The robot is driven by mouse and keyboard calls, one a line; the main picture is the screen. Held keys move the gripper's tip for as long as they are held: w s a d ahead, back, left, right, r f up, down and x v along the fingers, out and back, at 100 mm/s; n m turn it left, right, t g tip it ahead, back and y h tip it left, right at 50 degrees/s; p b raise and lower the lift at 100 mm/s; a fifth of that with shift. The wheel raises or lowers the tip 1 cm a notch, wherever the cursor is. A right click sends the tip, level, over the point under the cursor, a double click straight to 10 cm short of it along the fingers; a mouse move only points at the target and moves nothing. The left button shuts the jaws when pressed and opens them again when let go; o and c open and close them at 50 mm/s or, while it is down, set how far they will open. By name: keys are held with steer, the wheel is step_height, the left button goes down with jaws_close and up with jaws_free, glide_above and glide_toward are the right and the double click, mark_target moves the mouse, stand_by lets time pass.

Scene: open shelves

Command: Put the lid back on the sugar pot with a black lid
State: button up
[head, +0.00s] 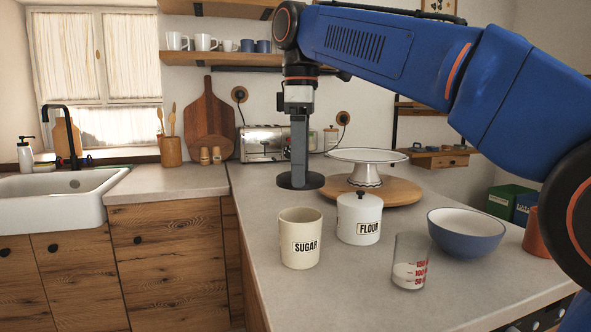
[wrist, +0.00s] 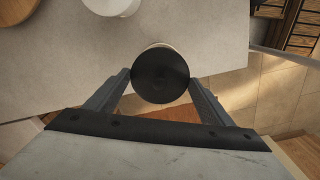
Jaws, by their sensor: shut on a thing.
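The cream sugar pot (head: 300,245) stands upright and uncovered on the grey counter. My gripper (head: 299,168) points down and is shut on the black lid (head: 298,183), which it holds level. In the head view the lid appears above the pot, with a clear gap between them. In the wrist view the lid (wrist: 160,76) is between the fingers and hides most of the pot. Only a thin cream edge of the pot (wrist: 158,45) shows past it.
The flour pot (head: 359,222) with a white lid stands close to the right of the sugar pot. A measuring glass (head: 409,265), a blue bowl (head: 466,236) and a white cake stand (head: 366,157) on a wooden board (head: 405,190) are nearby. The counter's left edge is close.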

step_height(320, 180, down, 6)
stand_by(0.7)
steer(key=shift+f, duration=0.25)
stand_by(1.8)
steer(key=o, duration=1.1)
steer(key=shift+o, duration=0.5)
steer(key=shift+r, duration=0.15)
steer(key=shift+r, duration=3.35)
jaws_close()
